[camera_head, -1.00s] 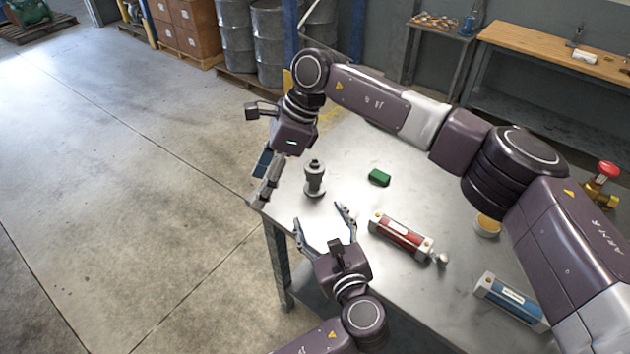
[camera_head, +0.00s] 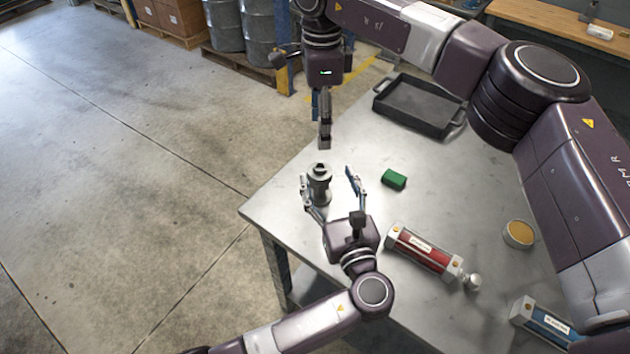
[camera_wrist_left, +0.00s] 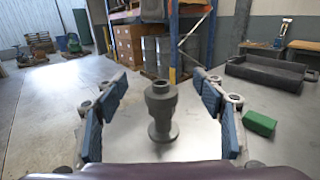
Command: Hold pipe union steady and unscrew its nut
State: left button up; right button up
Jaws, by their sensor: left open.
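The grey pipe union (camera_head: 319,190) stands upright on the metal table near its left corner. It also shows upright in the left wrist view (camera_wrist_left: 161,115), with a wider nut-like collar near the top. My left gripper (camera_head: 327,176) is open, with one finger on each side of the union; in the left wrist view both blue-padded fingers stand clear of it. My right gripper (camera_head: 325,145) points down just above and behind the union, apart from it. Its fingers are seen edge-on, so their opening is hidden.
A green block (camera_head: 394,179) lies right of the union. A red cylinder unit (camera_head: 425,250), an orange-topped round tin (camera_head: 518,234) and a blue unit (camera_head: 543,320) lie nearer the front. A black tray (camera_head: 419,107) sits at the back. The metal table (camera_head: 270,205) ends just left of the union.

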aim_at(323, 180)
pick_arm(q)
notch_tip(323, 180, down, 5)
jog(key=b, duration=0.4)
jog(key=shift+s+f+b, duration=0.1)
jog(key=shift+b, duration=0.2)
pick_arm(e)
notch_tip(323, 180, down, 5)
jog(key=shift+s+f, duration=0.1)
jog(key=shift+s, duration=0.05)
pick_arm(q)
jog(key=shift+w, duration=0.25)
pick_arm(e)
jog(key=shift+f, duration=0.1)
pick_arm(q)
jog(key=shift+w+a, duration=0.1)
jog(key=shift+w, duration=0.15)
jog(key=x, duration=0.6)
jog(key=shift+w+a, duration=0.15)
jog(key=shift+w, duration=0.15)
pick_arm(e)
jog(key=shift+r, duration=0.2)
pick_arm(q)
grip_shut()
